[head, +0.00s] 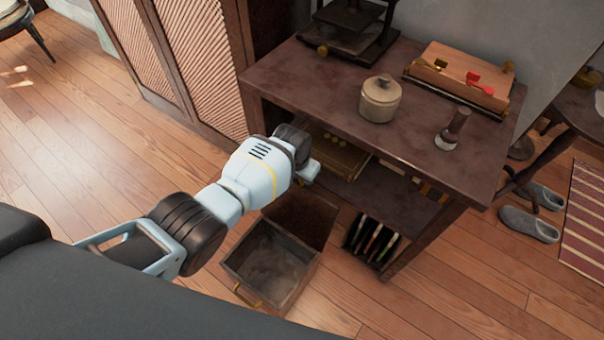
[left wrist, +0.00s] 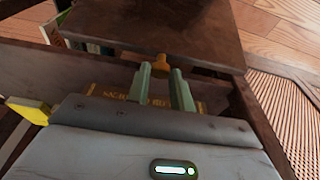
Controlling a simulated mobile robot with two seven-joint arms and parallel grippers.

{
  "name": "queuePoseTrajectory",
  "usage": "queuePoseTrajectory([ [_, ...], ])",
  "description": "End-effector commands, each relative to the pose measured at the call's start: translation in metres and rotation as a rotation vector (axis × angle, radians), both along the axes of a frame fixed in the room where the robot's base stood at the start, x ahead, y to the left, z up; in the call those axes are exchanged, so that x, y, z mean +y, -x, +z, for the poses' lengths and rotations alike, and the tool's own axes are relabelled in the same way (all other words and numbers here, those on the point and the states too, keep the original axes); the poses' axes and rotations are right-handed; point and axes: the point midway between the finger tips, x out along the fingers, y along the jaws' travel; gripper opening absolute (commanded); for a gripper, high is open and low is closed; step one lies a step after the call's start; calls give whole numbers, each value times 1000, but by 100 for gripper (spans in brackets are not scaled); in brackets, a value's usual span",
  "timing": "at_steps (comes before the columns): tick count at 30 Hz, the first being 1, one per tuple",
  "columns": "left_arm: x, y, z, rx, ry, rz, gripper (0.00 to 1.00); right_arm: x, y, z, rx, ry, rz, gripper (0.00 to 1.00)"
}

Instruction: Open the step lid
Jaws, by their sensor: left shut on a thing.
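A dark brown panel (head: 303,216), seemingly the step lid, stands raised at the table side of an open box (head: 318,268) on the floor. The box's inside shows bare, and a brass handle (head: 248,297) is on its near side. In the left wrist view the brown panel (left wrist: 160,25) fills the top, with a small orange-brown knob (left wrist: 161,63) at its lower edge. My left gripper (left wrist: 165,80) has its grey-green fingers on either side of this knob, shut on it. In the head view the fingertips are hidden behind my own wrist. My right gripper is not in view.
The dark table (head: 420,150) stands over the workspace, with a lidded pot (head: 380,99) and a small stamp-like object (head: 453,130) on top. A wooden box (head: 338,155) is on its shelf. A rack (head: 370,242) stands right of the open box. Floor is clear at left.

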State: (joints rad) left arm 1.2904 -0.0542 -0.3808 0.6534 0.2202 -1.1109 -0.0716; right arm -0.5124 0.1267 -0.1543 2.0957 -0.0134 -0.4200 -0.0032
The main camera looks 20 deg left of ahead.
Motion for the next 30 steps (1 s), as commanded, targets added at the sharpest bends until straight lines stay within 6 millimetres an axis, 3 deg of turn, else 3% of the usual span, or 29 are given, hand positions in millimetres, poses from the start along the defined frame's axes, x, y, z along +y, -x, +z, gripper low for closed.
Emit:
queuePoseTrajectory([
  [6, 1, 6, -7, 14, -3, 1, 0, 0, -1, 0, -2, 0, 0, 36],
  [7, 1, 6, -7, 14, -3, 1, 25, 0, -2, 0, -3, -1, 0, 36],
  [12, 1, 4, -5, 10, -1, 1, 45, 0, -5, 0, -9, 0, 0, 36],
  [23, 1, 3, 4, 4, 0, 1, 45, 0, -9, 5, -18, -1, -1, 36],
  [30, 3, 8, 37, 0, 0, 1, 45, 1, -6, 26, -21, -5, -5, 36],
])
